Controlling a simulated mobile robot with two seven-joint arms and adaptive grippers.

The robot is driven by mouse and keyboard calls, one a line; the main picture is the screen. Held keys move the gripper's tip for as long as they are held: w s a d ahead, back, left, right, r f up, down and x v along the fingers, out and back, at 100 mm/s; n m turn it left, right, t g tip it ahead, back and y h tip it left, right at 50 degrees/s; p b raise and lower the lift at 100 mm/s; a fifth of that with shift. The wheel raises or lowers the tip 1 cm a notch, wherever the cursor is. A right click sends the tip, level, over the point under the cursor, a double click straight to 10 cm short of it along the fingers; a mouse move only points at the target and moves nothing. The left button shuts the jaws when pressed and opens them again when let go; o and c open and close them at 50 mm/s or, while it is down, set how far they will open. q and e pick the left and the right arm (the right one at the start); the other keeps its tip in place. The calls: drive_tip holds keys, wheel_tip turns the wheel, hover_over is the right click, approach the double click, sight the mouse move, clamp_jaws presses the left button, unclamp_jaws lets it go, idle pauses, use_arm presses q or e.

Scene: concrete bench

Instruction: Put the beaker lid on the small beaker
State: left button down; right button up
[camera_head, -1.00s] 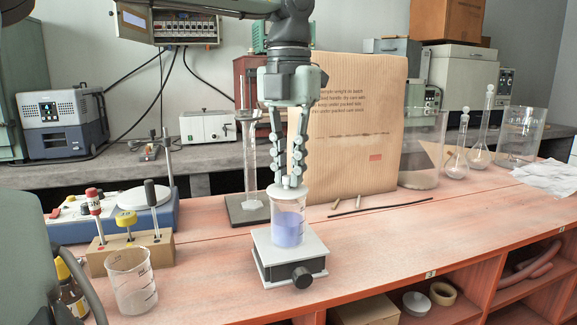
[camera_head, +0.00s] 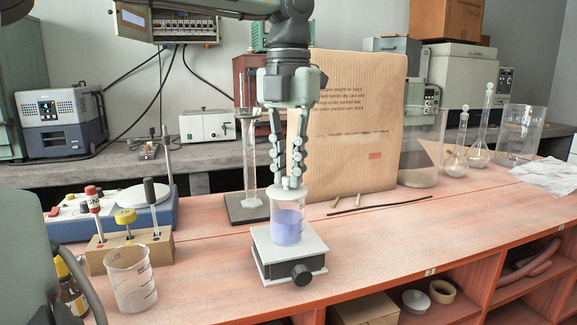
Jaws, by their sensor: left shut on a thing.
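The small beaker (camera_head: 288,228) is clear, holds violet liquid and stands upright on a lab jack (camera_head: 288,262). My left gripper (camera_head: 288,185) points straight down over it, with its fingertips at the level of the beaker's rim. The gripper is shut on the beaker lid (camera_head: 287,192), a pale disc at the mouth of the beaker, partly hidden by the fingertips. I cannot tell whether the lid rests on the rim or is held just above it. My right gripper is not in view.
A large paper package (camera_head: 350,125) stands close behind the gripper. An empty beaker (camera_head: 130,280) and a wooden block with tools (camera_head: 130,250) are at left. A tall cylinder (camera_head: 250,165) stands behind left.

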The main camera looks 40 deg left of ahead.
use_arm(q)
drive_tip(key=shift+f, duration=0.1)
drive_tip(key=c, duration=1)
unclamp_jaws()
drive_tip(key=shift+c, duration=0.2)
drive_tip(key=shift+r, duration=3.5)
